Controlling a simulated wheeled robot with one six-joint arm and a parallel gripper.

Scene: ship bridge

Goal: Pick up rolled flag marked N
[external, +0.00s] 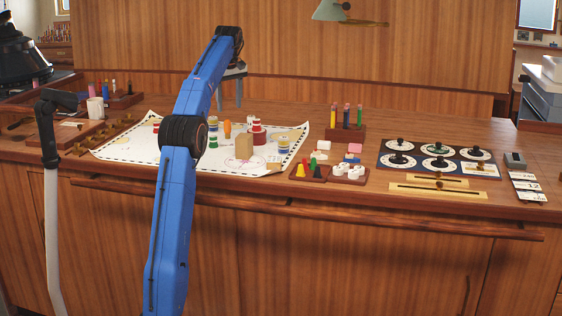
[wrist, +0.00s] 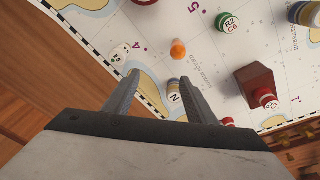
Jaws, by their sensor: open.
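The rolled flag marked N (wrist: 174,94) is a small cylinder with a white end cap. In the wrist view it stands on the chart (wrist: 207,62) beyond and between the fingers, closer to the right one. My gripper (wrist: 158,80) is open and empty, its two grey fingers spread, with the chart below. In the external view my gripper (external: 232,90) hangs over the back part of the counter. I cannot pick out the N flag in that view.
On the chart stand an orange piece (wrist: 178,49), a green-rimmed cylinder marked R2 C6 (wrist: 228,22), a brown block (wrist: 252,86) and a white piece (wrist: 121,53). A pen holder (external: 346,132), small trays (external: 310,173) and a dial panel (external: 435,160) stand to the right.

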